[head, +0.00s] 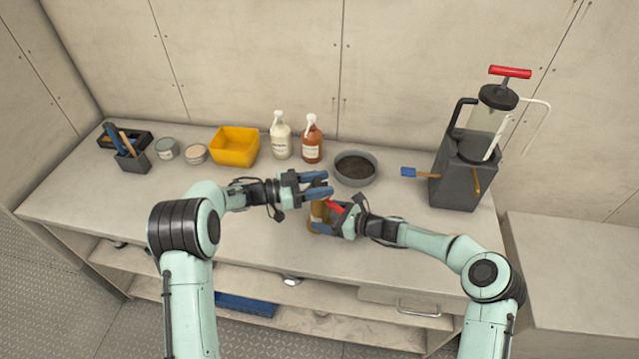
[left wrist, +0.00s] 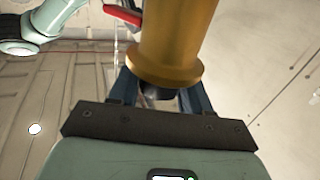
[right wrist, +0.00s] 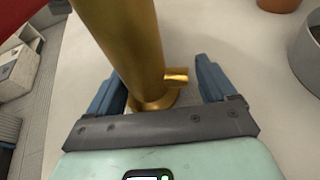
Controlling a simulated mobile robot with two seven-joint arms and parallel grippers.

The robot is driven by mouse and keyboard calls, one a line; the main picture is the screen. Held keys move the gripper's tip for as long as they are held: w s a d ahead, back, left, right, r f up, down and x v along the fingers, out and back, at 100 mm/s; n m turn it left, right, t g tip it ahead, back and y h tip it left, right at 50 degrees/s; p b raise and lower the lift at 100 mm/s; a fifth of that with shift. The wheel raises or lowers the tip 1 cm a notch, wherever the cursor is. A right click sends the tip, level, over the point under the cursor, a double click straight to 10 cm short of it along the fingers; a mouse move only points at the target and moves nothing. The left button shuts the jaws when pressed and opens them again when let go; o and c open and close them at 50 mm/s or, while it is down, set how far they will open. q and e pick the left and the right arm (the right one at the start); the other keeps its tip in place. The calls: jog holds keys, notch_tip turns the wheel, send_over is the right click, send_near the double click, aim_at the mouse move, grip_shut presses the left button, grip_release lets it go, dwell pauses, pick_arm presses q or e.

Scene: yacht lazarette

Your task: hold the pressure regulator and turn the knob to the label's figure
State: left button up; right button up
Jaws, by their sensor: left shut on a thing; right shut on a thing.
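The pressure regulator (head: 319,211) is a brass body standing on the bench, mostly hidden by my grippers. In the left wrist view its brass cylinder (left wrist: 176,40) ends in a wide flange, with a dark knob (left wrist: 158,94) just beyond it. My left gripper (head: 322,184) is at the top of the regulator, its blue fingers shut around the knob. My right gripper (head: 333,218) is lower, shut on the regulator body, which shows between its fingers in the right wrist view (right wrist: 127,45) with a short side port (right wrist: 176,77). I cannot read any label figure or knob setting.
Behind stand a grey bowl (head: 356,169), amber (head: 312,140) and cream (head: 281,137) bottles, and a yellow bin (head: 234,147). A dark pump unit (head: 459,178) stands at the right, a blue-tipped brush (head: 411,172) beside it. The bench's front left is clear.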

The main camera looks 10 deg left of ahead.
aim_at(320, 183)
pick_arm(q)
jog(key=m+g, duration=0.2)
jog(key=g, duration=0.2)
jog(key=m+g+h, duration=0.1)
jog(key=m+g, duration=0.2)
jog(key=g, duration=0.1)
jog(key=shift+d, duration=0.15)
pick_arm(e)
jog(key=shift+s+a, duration=0.1)
jog(key=shift+a, duration=0.05)
pick_arm(q)
jog(key=shift+m+g, duration=0.4)
jog(key=shift+g, duration=0.2)
jog(key=shift+s+f+g, duration=0.1)
jog(key=shift+s+g, duration=0.05)
jog(key=shift+g, duration=0.15)
jog(key=o, duration=1)
jog(key=shift+r, duration=0.25)
notch_tip(320, 183, up, 10)
jog(key=shift+f, duration=0.2)
